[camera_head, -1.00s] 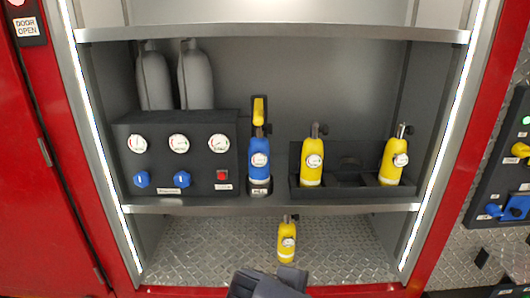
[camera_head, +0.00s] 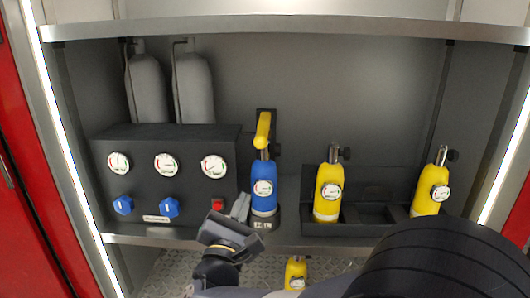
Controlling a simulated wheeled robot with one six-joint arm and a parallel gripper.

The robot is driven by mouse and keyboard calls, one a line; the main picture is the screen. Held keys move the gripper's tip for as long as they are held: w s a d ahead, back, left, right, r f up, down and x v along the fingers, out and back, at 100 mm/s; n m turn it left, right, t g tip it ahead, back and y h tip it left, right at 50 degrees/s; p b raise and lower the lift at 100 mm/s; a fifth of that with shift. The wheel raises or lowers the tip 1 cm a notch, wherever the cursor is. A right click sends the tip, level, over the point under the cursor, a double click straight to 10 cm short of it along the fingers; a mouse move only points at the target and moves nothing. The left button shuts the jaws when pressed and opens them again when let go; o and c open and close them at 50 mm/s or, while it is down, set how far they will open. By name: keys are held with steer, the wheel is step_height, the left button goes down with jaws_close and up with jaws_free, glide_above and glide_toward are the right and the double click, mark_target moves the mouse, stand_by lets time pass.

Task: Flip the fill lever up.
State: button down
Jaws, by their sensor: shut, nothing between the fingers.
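The blue cylinder (camera_head: 263,187) stands upright in a dark holder with a white label, right of the gauge panel. A yellow lever handle (camera_head: 263,130) on a dark mount sits just above its top; I take this as the fill lever. Its exact tilt is hard to tell from this view. My gripper (camera_head: 241,205) is shut and empty. It shows low and left of the blue cylinder, in front of the panel's right edge, below the lever and apart from it. It hides part of the panel's lower right corner.
The dark panel (camera_head: 148,143) has several gauges, two blue knobs and a red button (camera_head: 217,204). Two grey cylinders (camera_head: 146,88) stand behind it. Yellow cylinders stand in the rack (camera_head: 372,214) at right, and one (camera_head: 296,272) is below the shelf. My arm covers the lower right.

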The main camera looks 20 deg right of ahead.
mark_target(264, 130)
steer(key=shift+w+a+r+n+t, duration=0.25)
steer(key=shift+w+a+n+t, duration=0.05)
steer(key=shift+a+n+t, duration=0.15)
steer(key=w+d+r+p, duration=0.4)
steer(key=w+d+r, duration=0.1)
steer(key=w, duration=0.3)
steer(key=shift+d+r+p, duration=0.35)
steer(key=shift+r+p, duration=0.05)
steer(key=shift+r, duration=0.3)
